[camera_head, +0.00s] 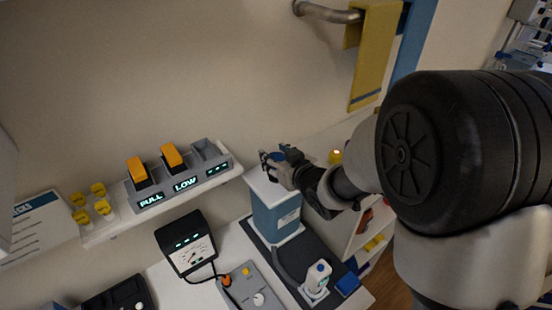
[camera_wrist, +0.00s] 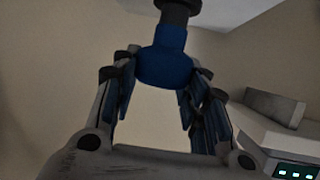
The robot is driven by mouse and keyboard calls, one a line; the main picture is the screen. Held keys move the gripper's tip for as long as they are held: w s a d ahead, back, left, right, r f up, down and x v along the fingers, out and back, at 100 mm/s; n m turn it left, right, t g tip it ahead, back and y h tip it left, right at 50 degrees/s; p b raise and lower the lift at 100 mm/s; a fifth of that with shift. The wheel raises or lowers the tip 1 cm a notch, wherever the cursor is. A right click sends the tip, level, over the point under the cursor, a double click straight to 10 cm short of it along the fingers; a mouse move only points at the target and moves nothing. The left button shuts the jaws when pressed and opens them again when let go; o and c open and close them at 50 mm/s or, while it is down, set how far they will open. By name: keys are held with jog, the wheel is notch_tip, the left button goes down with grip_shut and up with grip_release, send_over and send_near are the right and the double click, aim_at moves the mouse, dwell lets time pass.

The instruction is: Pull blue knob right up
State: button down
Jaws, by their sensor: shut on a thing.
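The blue knob (camera_wrist: 165,66) is between my gripper's (camera_wrist: 163,78) fingers in the wrist view, with a dark shaft rising above it. The fingers are shut on its sides. In the head view, my gripper (camera_head: 277,165) is at the top of a blue and white column (camera_head: 277,217) on the bench; the knob is mostly hidden there by the fingers.
Below stand a dial meter (camera_head: 190,243) and a grey control box (camera_head: 250,287) with a cable. A small white device (camera_head: 316,283) stands in front of the column.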

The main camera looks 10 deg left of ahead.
aim_at(276, 157)
notch_tip(276, 157, up, 19)
jog(key=p, duration=1.1)
jog(key=shift+f, duration=0.2)
jog(key=shift+w+a+r, duration=0.1)
jog(key=shift+w, duration=0.05)
jog(key=c, duration=1.3)
grip_release()
jog(key=o, duration=0.4)
jog(key=shift+f, duration=0.25)
jog(key=shift+s, duration=0.2)
jog(key=v, duration=1.2)
